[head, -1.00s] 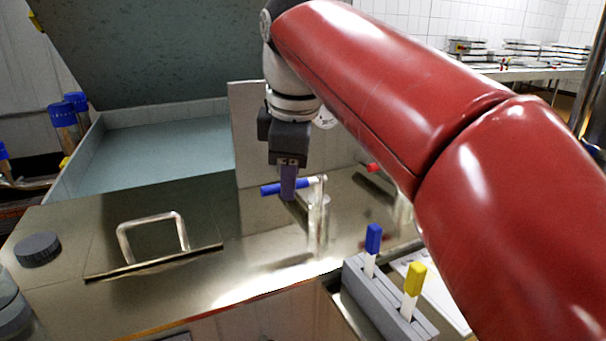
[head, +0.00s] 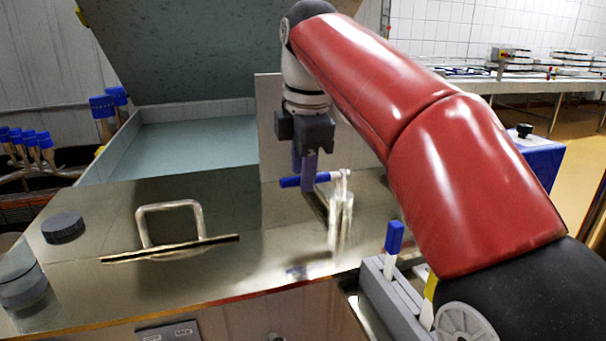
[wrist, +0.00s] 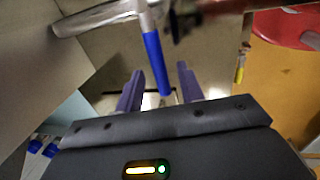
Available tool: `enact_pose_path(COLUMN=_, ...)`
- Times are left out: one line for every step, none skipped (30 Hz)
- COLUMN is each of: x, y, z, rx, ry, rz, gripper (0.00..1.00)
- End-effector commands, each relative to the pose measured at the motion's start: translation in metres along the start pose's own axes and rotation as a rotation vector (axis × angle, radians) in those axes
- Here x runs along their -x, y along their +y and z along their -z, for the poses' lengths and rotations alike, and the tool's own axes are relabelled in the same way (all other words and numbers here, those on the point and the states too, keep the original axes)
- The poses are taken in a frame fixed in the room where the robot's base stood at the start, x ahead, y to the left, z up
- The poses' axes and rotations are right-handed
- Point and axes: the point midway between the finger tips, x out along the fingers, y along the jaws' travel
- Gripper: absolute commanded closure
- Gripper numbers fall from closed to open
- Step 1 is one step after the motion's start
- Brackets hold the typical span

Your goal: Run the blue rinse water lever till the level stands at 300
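The blue rinse water lever (head: 291,182) has a blue grip and a white inner part, and joins an upright metal post (head: 341,215) on the steel top. It lies roughly level, with the blue end to the left. My gripper (head: 305,188) points down at the blue grip. In the wrist view, the blue grip (wrist: 155,65) lies between the two purple fingers of my gripper (wrist: 160,70), with a gap on each side. My gripper is open. I see no readable level scale.
A steel lid with a bar handle (head: 168,207) and a dark round knob (head: 63,227) are on the left of the steel top. A pale blue-green basin (head: 195,145) lies behind. A grey holder (head: 383,285) with a blue-topped tool (head: 394,238) stands at front right.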

Motion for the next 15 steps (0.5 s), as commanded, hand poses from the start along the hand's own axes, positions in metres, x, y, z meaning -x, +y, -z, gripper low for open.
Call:
enact_pose_path(x=-0.0025, y=-0.0002, z=-0.0002, rx=0.0, ry=0.0, rz=-0.001, gripper=0.62)
enact_pose_path(x=-0.0032, y=-0.0001, z=-0.0002, rx=-0.001, ry=0.0, rz=-0.001, gripper=0.62)
enact_pose_path(x=-0.0036, y=-0.0001, z=-0.0002, rx=-0.001, ry=0.0, rz=-0.001, gripper=0.62)
enact_pose_path(x=-0.0037, y=0.0, z=-0.0002, rx=-0.001, ry=0.0, rz=-0.001, gripper=0.62)
enact_pose_path(x=-0.0036, y=0.0, z=-0.0002, rx=-0.001, ry=0.0, rz=-0.001, gripper=0.62)
enact_pose_path(x=-0.0035, y=0.0001, z=-0.0002, rx=-0.001, ry=0.0, rz=-0.001, gripper=0.62)
enact_pose_path(x=-0.0034, y=0.0001, z=-0.0002, rx=-0.001, ry=0.0, rz=-0.001, gripper=0.62)
enact_pose_path(x=-0.0034, y=0.0001, z=-0.0002, rx=-0.001, ry=0.0, rz=-0.001, gripper=0.62)
enact_pose_path(x=-0.0034, y=0.0001, z=-0.0002, rx=-0.001, ry=0.0, rz=-0.001, gripper=0.62)
enact_pose_path(x=-0.0034, y=0.0001, z=-0.0002, rx=-0.001, ry=0.0, rz=-0.001, gripper=0.66)
enact_pose_path(x=-0.0034, y=0.0001, z=-0.0002, rx=-0.001, ry=0.0, rz=-0.001, gripper=0.7)
enact_pose_path(x=-0.0034, y=0.0001, z=-0.0002, rx=-0.001, ry=0.0, rz=-0.001, gripper=0.75)
enact_pose_path(x=-0.0034, y=0.0001, z=-0.0002, rx=-0.001, ry=0.0, rz=-0.001, gripper=0.79)
enact_pose_path(x=-0.0033, y=0.0001, z=-0.0001, rx=-0.001, ry=0.0, rz=-0.001, gripper=0.83)
enact_pose_path(x=-0.0034, y=0.0001, z=-0.0001, rx=-0.001, ry=0.0, rz=-0.001, gripper=0.88)
